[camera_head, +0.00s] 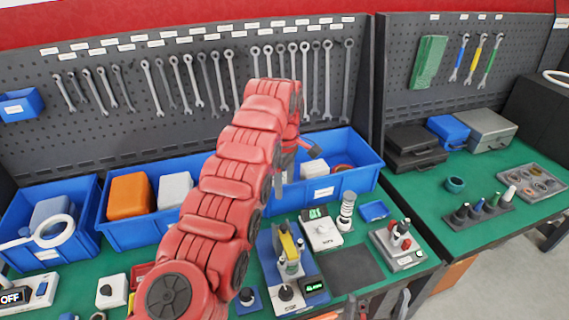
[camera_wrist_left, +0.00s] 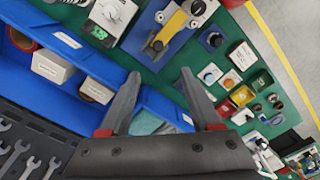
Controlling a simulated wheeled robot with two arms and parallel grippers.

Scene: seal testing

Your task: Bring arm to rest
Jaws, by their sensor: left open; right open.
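My red left arm (camera_head: 225,190) rises from the lower left across the middle of the head view. Its gripper (camera_head: 303,158) is over the blue bins at the back of the bench, partly hidden by the arm. In the left wrist view the left gripper (camera_wrist_left: 160,74) has its two grey fingers spread apart with nothing held between them. A blue bin edge and green bench top lie beyond the fingers. My right gripper (camera_head: 378,306) shows only in part at the bottom edge of the head view, its grey fingers apart and empty.
Blue bins (camera_head: 337,179) line the bench back beneath a pegboard (camera_head: 215,65) of wrenches. A blue-based test device (camera_head: 290,265), a white dial device (camera_head: 320,230) and a grey device (camera_head: 398,247) stand in front. A dark mat (camera_head: 350,268) is bare.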

